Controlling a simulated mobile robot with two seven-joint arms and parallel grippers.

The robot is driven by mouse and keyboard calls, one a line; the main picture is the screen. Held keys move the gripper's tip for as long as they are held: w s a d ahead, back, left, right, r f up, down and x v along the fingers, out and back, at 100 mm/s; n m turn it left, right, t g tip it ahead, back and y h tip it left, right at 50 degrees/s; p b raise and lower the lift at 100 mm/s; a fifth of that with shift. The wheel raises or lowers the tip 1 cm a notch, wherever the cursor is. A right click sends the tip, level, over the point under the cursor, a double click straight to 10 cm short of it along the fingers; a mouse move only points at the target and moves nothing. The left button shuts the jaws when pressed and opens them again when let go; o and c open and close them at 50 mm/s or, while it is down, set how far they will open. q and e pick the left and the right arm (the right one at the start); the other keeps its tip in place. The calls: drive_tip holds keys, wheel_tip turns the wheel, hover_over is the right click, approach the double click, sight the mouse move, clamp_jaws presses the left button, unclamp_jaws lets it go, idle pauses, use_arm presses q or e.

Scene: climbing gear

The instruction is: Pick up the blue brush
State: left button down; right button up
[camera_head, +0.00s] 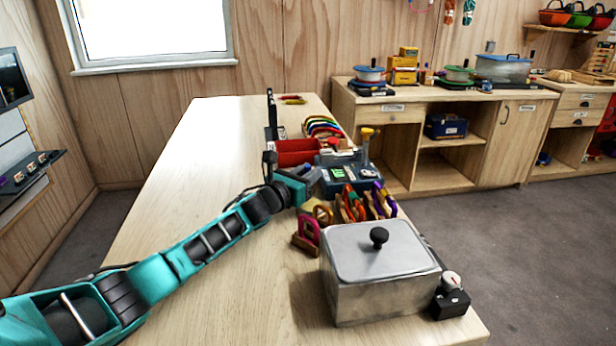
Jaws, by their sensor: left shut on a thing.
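My left arm reaches in from the left across the wooden table. My left gripper (311,178) is at the table's middle, just left of the dark teal box with a small green screen (345,177). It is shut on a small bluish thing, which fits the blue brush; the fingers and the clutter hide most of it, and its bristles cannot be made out. I see no other blue brush on the table. My right gripper is not in view.
A metal box with a lid and black knob (381,252) stands at the near right of the table (215,150). Colourful carabiners (365,203) stand behind it. The table's left side is clear.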

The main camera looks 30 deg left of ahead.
use_arm(q)
wheel_tip(320, 180, up, 20)
drive_tip(key=p, duration=0.2)
drive_tip(key=shift+f, duration=0.15)
idle(2.0)
drive_tip(key=shift+d, duration=0.1)
drive_tip(key=s+d+f+n+h, duration=0.1)
drive_tip(key=s+d+f+h, duration=0.1)
drive_tip(key=d+f, duration=0.3)
drive_tip(key=shift+s+a+f+n+t+y, duration=0.15)
drive_tip(key=shift+s+a+f+n+y, duration=0.35)
drive_tip(key=shift+f, duration=1.5)
drive_tip(key=shift+s+a+f+n+t+y, duration=0.25)
drive_tip(key=shift+s+a+f+n, duration=0.45)
drive_tip(key=shift+f, duration=1.25)
drive_tip(key=shift+s+a+f+n+t+y, duration=0.1)
drive_tip(key=shift+s+a+f+n+y, duration=0.45)
drive_tip(key=shift+f, duration=1.45)
drive_tip(key=shift+s+d+f+b, duration=0.1)
drive_tip(key=shift+s+f+b, duration=0.05)
drive_tip(key=shift+f+b, duration=0.5)
